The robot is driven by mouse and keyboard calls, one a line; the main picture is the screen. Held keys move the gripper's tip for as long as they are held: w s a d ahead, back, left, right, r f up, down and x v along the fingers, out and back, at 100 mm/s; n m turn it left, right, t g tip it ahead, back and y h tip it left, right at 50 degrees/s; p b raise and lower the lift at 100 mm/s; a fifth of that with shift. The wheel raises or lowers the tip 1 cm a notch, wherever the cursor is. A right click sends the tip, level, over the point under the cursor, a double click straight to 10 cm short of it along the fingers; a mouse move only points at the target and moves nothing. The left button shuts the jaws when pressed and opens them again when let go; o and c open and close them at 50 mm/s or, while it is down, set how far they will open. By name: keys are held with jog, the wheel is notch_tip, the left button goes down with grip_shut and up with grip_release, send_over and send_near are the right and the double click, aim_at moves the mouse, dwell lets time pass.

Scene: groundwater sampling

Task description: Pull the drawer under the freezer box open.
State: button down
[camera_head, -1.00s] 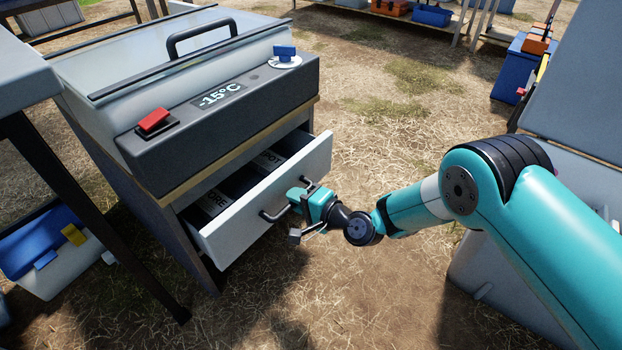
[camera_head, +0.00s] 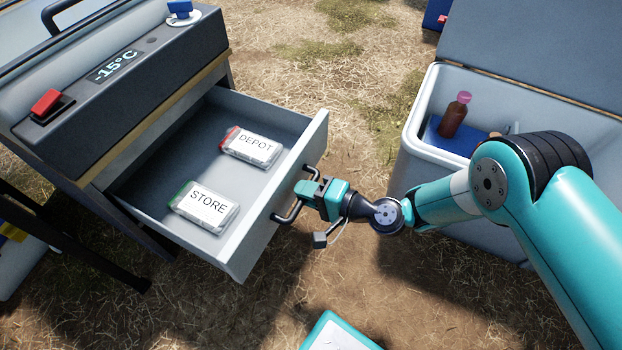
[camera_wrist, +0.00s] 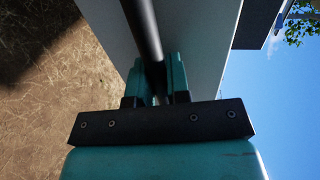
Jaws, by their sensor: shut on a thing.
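The drawer (camera_head: 272,210) under the freezer box (camera_head: 118,78) stands well out, with its inside showing. Two labelled packs lie flat in it: one marked DEPOT (camera_head: 252,146) with a red end, and one marked STORE (camera_head: 204,206) with a green end. My gripper (camera_head: 309,190) is at the drawer's front and shut on the dark bar handle (camera_head: 286,217). In the wrist view the handle bar (camera_wrist: 143,30) runs between my two teal fingers (camera_wrist: 159,77), with the pale drawer front behind it.
An open grey cooler (camera_head: 412,130) stands at the right, holding a dark bottle with a pink cap (camera_head: 455,114) and a blue item. A red switch (camera_head: 46,102) and a blue knob (camera_head: 180,8) sit on the freezer box. Dry grass lies between drawer and cooler.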

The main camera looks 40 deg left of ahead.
jog(key=shift+d, duration=0.4)
jog(key=c, duration=1.1)
grip_release()
jog(key=p+v, duration=0.7)
jog(key=v, duration=1)
jog(key=shift+d, duration=0.2)
